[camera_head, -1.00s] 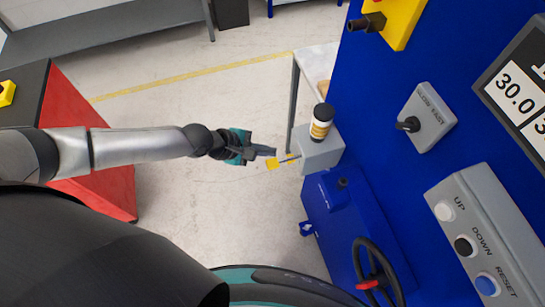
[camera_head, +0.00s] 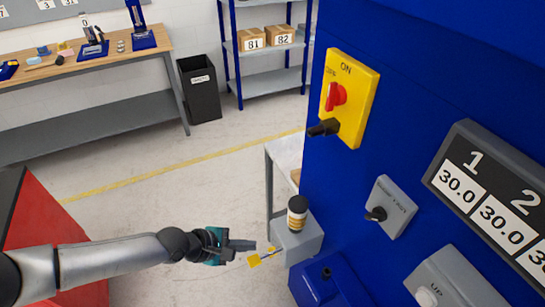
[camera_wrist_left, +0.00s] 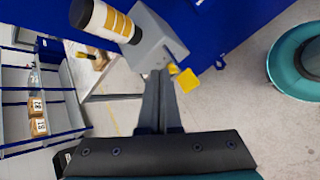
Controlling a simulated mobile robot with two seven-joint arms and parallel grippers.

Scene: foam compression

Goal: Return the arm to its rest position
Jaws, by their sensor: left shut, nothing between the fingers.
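My left arm comes in from the left in the head view. Its gripper (camera_head: 250,245) is shut and empty. It is beside a grey box (camera_head: 302,240) on the blue machine, with a yellow tag (camera_head: 254,260) close to its fingertips. In the left wrist view the shut fingers (camera_wrist_left: 159,75) point toward the grey box (camera_wrist_left: 160,42) and the yellow tag (camera_wrist_left: 187,80); whether they touch is unclear. My right gripper is not in view.
The blue machine (camera_head: 420,70) fills the right side, with a yellow switch (camera_head: 352,95) and a display (camera_head: 490,200). A black-and-yellow cylinder (camera_head: 297,214) stands on the grey box. A red cabinet (camera_head: 30,225) is at the left. Floor between is open.

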